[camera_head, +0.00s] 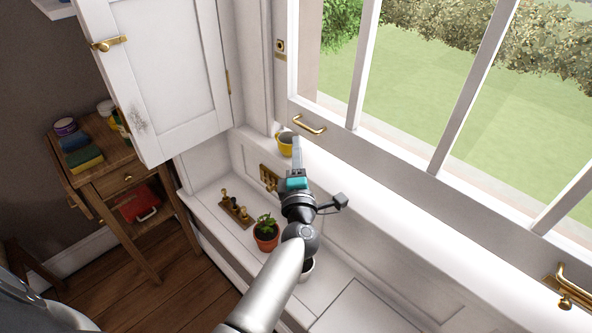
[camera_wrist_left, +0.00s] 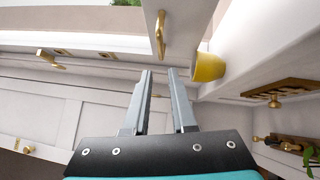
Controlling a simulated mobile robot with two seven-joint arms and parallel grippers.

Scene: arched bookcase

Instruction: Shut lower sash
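The window's lower sash (camera_head: 378,157) is a white frame with tall panes at the right of the head view. Its bottom rail carries a brass handle (camera_head: 310,125) at the left end and another brass handle (camera_head: 572,288) at the right end. I cannot tell how far the rail stands above the sill. My left gripper (camera_head: 297,143) is over the sill, below the left handle. In the left wrist view the fingers (camera_wrist_left: 160,74) are apart with nothing between them, and that handle (camera_wrist_left: 160,35) is ahead of them, not touched. My right gripper is not seen.
A yellow mug (camera_head: 284,143) stands on the sill close to my left fingers; it also shows in the wrist view (camera_wrist_left: 208,66). A potted plant (camera_head: 266,234) and brass hardware (camera_head: 236,211) sit below. An open white shutter door (camera_head: 165,75) and wooden side table (camera_head: 112,180) are left.

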